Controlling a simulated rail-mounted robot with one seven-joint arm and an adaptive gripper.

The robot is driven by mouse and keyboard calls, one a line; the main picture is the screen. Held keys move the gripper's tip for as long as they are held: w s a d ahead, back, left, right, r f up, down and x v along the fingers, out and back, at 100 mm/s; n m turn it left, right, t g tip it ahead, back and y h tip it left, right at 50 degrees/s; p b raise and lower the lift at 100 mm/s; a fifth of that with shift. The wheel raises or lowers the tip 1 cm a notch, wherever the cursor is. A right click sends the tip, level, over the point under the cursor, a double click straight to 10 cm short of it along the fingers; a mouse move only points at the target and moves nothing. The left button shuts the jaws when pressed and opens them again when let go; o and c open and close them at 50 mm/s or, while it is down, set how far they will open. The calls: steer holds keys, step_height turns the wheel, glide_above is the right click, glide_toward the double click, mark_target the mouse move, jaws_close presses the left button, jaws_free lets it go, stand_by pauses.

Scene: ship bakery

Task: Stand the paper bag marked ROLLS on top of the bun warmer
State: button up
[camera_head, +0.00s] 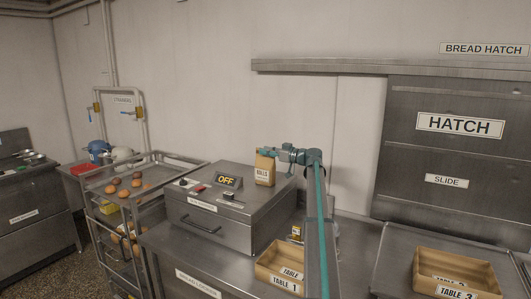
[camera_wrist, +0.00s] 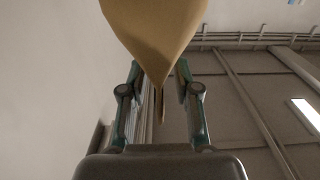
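The tan paper bag marked ROLLS (camera_head: 264,170) is upright at the back right of the bun warmer (camera_head: 210,232), a steel box with a front handle and an OFF display. The bag's bottom overlaps the warmer's lid in the picture; I cannot tell whether it touches. My gripper (camera_head: 273,153) comes from the right at the bag's upper part. In the wrist view, the bag (camera_wrist: 155,30) fills the top middle, and the fingers of my gripper (camera_wrist: 159,68) close in on both its sides. The finger contact is partly hidden behind the bag.
A TABLE 1 tray (camera_head: 268,278) is on the counter right of the warmer. A TABLE 3 tray (camera_head: 425,286) is farther right, below the hatch (camera_head: 459,150). A trolley (camera_head: 100,188) with buns stands left. The warmer's lid carries controls and the OFF display (camera_head: 227,181) at its left and middle.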

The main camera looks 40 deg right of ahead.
steer(key=b+v, duration=0.3)
steer(key=v, duration=0.8)
steer(key=shift+s, duration=0.2)
